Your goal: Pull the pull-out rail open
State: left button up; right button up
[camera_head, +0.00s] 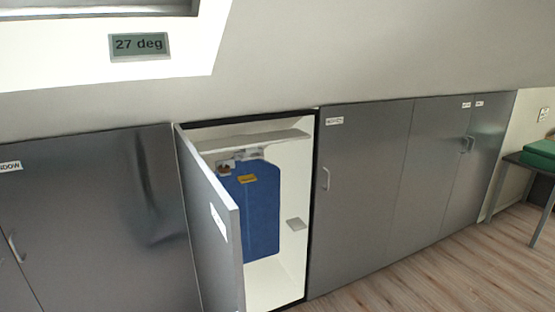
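A low cabinet stands open, its grey door (208,220) swung out toward me on the left side of the opening. Inside, a blue item like a garment bag (252,212) with a small yellow label hangs beneath pale fittings (246,154) near the top. These fittings may belong to the pull-out rail, but they are small and partly hidden, so I cannot tell the rail's shape or how far out it is. Neither gripper is in view.
A white shelf or top panel (255,139) spans the opening above the fittings. Closed grey doors (365,190) line the wall on both sides. A sloped ceiling (380,50) leans over them. Wooden floor (450,275) is clear at the right, before a table with a green item (535,160).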

aim_at(258, 201)
jog(key=i+l, duration=0.15)
jog(key=l, duration=0.2)
jog(key=i+l+u, duration=0.1)
jog(key=l, duration=0.3)
jog(key=i+l, duration=0.15)
jog(key=l, duration=0.2)
jog(key=i+l+u, duration=0.1)
jog(key=l, duration=0.3)
jog(key=i+l, duration=0.15)
jog(key=l, duration=0.25)
